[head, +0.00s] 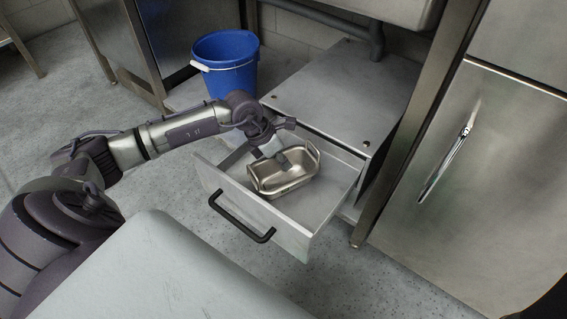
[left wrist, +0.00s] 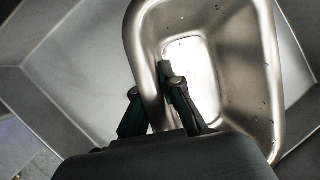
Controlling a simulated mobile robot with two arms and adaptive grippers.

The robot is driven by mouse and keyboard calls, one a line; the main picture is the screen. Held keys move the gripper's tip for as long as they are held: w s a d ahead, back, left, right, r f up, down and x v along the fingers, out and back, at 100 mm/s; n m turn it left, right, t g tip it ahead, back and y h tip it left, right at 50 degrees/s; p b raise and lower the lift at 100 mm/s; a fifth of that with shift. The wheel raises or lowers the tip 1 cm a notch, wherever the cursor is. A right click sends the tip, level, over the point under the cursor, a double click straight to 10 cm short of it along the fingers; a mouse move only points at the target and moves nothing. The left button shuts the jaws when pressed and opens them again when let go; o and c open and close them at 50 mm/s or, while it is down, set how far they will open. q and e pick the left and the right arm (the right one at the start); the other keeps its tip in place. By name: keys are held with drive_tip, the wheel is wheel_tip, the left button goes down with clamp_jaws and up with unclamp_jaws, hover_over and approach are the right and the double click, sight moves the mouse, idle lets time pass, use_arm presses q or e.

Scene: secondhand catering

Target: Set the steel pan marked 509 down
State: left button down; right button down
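The steel pan (head: 285,181) is a shiny, rectangular, deep pan with rounded corners, inside the open drawer (head: 254,203). No 509 mark can be read. My left gripper (head: 274,148) is over the pan's far left side. In the left wrist view, the pan (left wrist: 235,60) fills the middle and right. There my left gripper (left wrist: 155,95) has one finger outside the pan's wall and one inside, close together, shut on the rim. The pan looks at or very near the drawer floor; its underside is hidden. My right gripper is not in view.
The drawer's front has a black handle (head: 240,220). Bare drawer floor shows around the pan. A steel cabinet top (head: 340,92) lies behind it. A blue bucket (head: 226,67) stands at the back left. A tall steel door (head: 480,180) is at right.

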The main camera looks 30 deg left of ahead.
use_arm(q)
drive_tip(key=c, duration=1.7)
unclamp_jaws()
drive_tip(key=shift+f, duration=0.1)
drive_tip(key=o, duration=0.4)
